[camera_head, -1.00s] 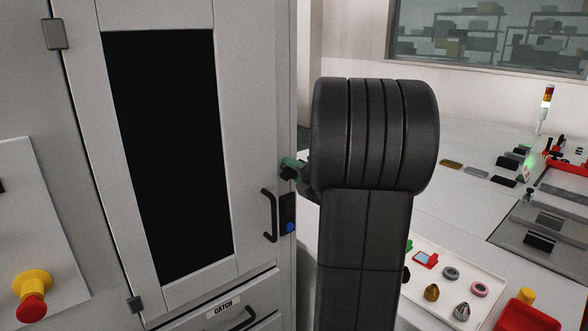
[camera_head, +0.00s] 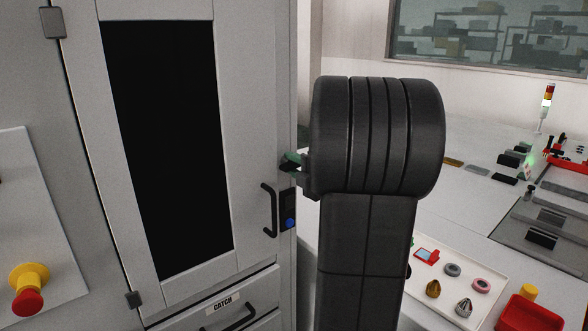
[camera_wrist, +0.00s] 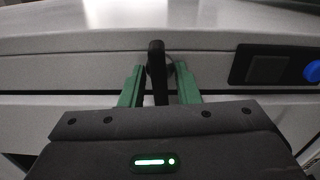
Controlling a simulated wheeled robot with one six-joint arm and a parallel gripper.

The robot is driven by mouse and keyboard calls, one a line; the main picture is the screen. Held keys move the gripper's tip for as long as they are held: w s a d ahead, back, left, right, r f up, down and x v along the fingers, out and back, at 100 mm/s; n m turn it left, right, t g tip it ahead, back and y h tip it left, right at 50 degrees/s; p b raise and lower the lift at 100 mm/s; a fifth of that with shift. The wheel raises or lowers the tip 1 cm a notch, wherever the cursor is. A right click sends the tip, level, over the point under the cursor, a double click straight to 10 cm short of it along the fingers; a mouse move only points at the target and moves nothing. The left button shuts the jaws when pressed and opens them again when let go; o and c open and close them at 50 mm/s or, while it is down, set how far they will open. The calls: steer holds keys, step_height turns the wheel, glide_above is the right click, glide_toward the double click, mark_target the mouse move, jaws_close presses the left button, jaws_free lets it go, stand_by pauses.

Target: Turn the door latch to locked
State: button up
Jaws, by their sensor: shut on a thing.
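The cabinet door (camera_head: 228,120) is shut, with a dark window and a black bar handle (camera_head: 269,211). My gripper (camera_head: 292,161) is at the right edge of the door, above the handle, partly hidden by my arm in the head view. In the wrist view my gripper (camera_wrist: 158,84) has its green fingers on both sides of the black door latch (camera_wrist: 155,58) and is shut on it. The latch looks lined up between the fingers, pointing from the cabinet edge toward my gripper. In the head view the latch is too small and covered to make out.
A black plate with a blue button (camera_head: 289,223) is beside the handle; it also shows in the wrist view (camera_wrist: 311,71). A drawer marked CATCH (camera_head: 223,304) is below the door. A red stop button (camera_head: 28,302) is at left. A tray of parts (camera_head: 450,270) stands at right.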

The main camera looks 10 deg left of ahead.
steer(key=shift+m, duration=0.3)
steer(key=o, duration=0.6)
steer(key=b+v, duration=0.2)
steer(key=v, duration=1.1)
steer(key=shift+s+d, duration=0.25)
steer(key=shift+d, duration=0.05)
steer(key=p+x, duration=0.2)
steer(key=x, duration=1.1)
steer(key=shift+w+a, duration=0.25)
steer(key=shift+a, duration=0.05)
